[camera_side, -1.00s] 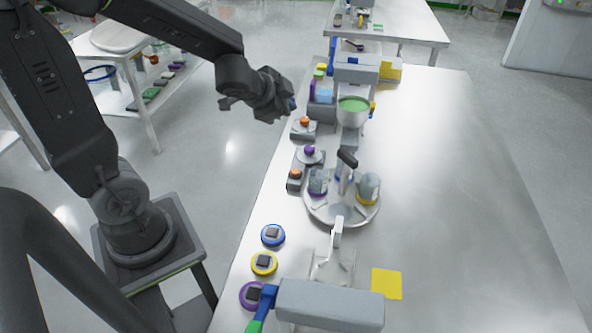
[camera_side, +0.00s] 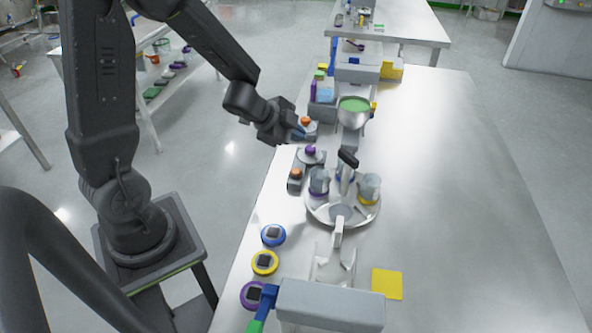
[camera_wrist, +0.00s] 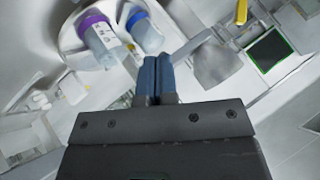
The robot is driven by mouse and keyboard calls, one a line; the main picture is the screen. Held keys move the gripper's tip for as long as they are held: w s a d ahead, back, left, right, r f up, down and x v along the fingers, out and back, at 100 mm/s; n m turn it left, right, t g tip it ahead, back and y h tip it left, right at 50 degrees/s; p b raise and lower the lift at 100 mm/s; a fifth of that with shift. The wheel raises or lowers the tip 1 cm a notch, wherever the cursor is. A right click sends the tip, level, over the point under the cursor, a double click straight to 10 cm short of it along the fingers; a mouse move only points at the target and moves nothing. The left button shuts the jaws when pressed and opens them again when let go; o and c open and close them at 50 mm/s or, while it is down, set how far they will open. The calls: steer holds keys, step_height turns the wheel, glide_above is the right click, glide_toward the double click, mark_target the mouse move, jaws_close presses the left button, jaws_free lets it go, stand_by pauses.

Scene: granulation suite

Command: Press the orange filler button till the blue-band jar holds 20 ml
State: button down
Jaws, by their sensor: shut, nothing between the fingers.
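My gripper (camera_side: 301,133) is shut and empty, its blue fingertips just in front of an orange button (camera_side: 306,120) on a grey base at the table's left edge. I cannot tell whether they touch it. A second orange button (camera_side: 296,173) sits nearer the camera; which one is the filler's is not marked. The shut fingers also show in the wrist view (camera_wrist: 156,78). There the blue-band jar (camera_wrist: 147,36) stands beside a purple-band jar (camera_wrist: 101,38) on the round turntable. In the side view it is largely hidden behind the turntable's black-topped post. Its fill level is not readable.
A purple knob (camera_side: 310,150) stands between the orange buttons. The turntable (camera_side: 342,215) also carries a yellow-band jar (camera_side: 369,188). A bowl of green material (camera_side: 354,110) stands behind. Blue, yellow and purple round discs lie along the front left. The table's right side is clear.

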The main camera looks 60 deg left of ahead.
mark_target(296, 172)
steer(key=shift+f, duration=4.15)
steer(key=shift+f, duration=0.1)
steer(key=shift+f, duration=0.3)
steer(key=shift+f, duration=0.5)
steer(key=shift+r, duration=0.95)
steer(key=shift+r, duration=0.1)
steer(key=shift+r, duration=2.4)
